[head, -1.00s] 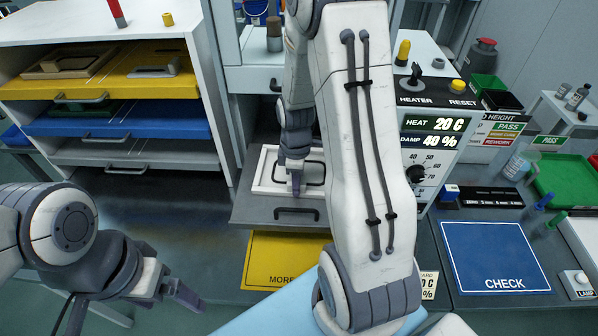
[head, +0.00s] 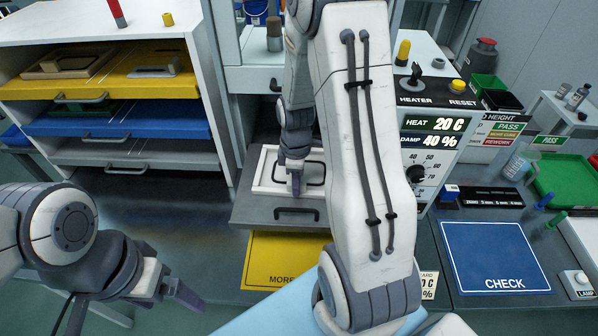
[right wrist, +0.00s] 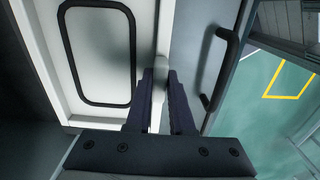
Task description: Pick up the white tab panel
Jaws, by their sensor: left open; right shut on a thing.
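The white tab panel (head: 264,170) lies in the open grey drawer (head: 247,213). It has a white frame and a black rounded outline on its face. My right gripper (head: 296,188) points down at the panel's front part. In the right wrist view, the right gripper's two dark fingers (right wrist: 161,98) are closed on a white tab at the edge of the panel (right wrist: 147,30). Part of the panel is hidden behind my right arm in the head view. My left gripper (head: 178,290) is open and empty at the lower left, away from the panel.
A drawer handle (head: 297,211) sits on the drawer's front. A rack with yellow (head: 110,85), blue and grey shelves stands at the left. A yellow mat (head: 262,268) is below the drawer. A heater box (head: 432,122) and a blue CHECK mat (head: 490,255) are at the right.

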